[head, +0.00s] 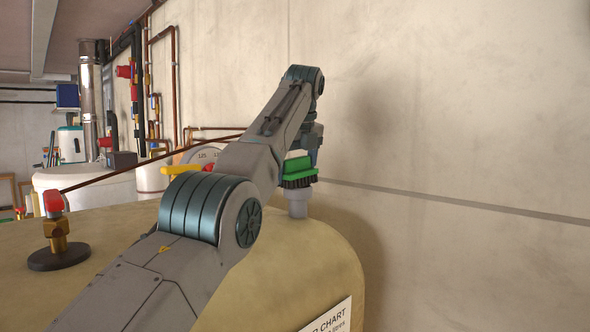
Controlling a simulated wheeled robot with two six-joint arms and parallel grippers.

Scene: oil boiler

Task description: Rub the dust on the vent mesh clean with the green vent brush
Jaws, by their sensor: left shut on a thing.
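The green vent brush (299,168) is held by my left gripper (312,155), which is shut on it. The brush's dark bristles face down. Directly below stands a short grey vent pipe (297,203) on top of the beige tank. The bristles are at or just above the pipe's top; I cannot tell if they touch. The vent mesh and any dust on it are hidden from this view. My left arm hides part of the gripper. My right gripper is not in view.
A brass valve with a red cap (55,222) stands on the tank at left. A bare wall (460,130) is close at right.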

